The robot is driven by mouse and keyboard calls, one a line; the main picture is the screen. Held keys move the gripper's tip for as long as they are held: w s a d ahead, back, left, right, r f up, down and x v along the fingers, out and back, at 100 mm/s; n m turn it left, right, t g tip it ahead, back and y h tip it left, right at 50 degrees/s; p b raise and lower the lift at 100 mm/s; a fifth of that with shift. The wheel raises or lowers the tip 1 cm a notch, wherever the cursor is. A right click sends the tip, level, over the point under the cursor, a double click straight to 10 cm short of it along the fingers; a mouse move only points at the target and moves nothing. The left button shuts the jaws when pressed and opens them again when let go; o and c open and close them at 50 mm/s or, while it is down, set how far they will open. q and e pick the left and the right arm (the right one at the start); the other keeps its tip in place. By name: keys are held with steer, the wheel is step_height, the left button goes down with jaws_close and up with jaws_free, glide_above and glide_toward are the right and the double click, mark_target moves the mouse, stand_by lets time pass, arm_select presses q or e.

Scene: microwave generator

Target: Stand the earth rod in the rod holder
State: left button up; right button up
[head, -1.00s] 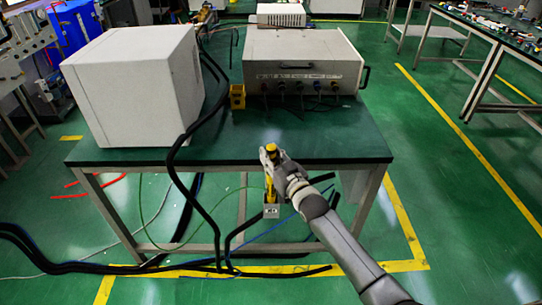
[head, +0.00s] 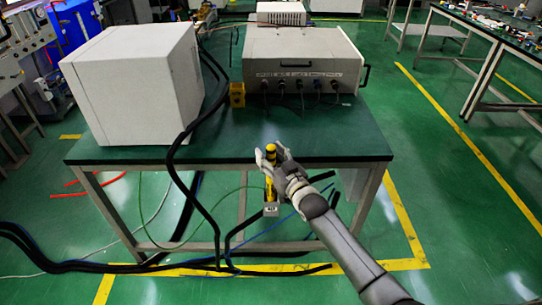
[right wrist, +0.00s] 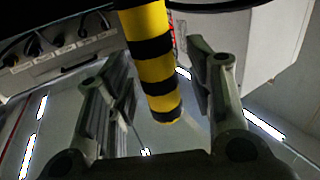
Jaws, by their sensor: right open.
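The earth rod, with yellow and black bands, stands about upright in the head view (head: 270,188). Its lower end is at the small grey rod holder (head: 271,211) in front of the table; the seat itself is too small to make out. My right gripper (head: 272,153) is open around the upper part of the rod. In the right wrist view the rod (right wrist: 158,65) runs between the two spread fingers, with a gap on both sides. My left gripper is not in view.
The green table (head: 330,145) is behind the gripper. It carries a white box (head: 135,90), a grey instrument case (head: 300,60) and a small yellow block (head: 237,95). Black cables (head: 185,180) hang over the front left of the table. The front right of the tabletop is clear.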

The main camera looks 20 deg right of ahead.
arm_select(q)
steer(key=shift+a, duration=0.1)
arm_select(e)
steer(key=shift+f, duration=0.1)
steer(key=s+d, duration=0.2)
steer(key=s, duration=0.9)
steer(key=shift+s+d, duration=0.2)
steer(key=shift+s, duration=0.2)
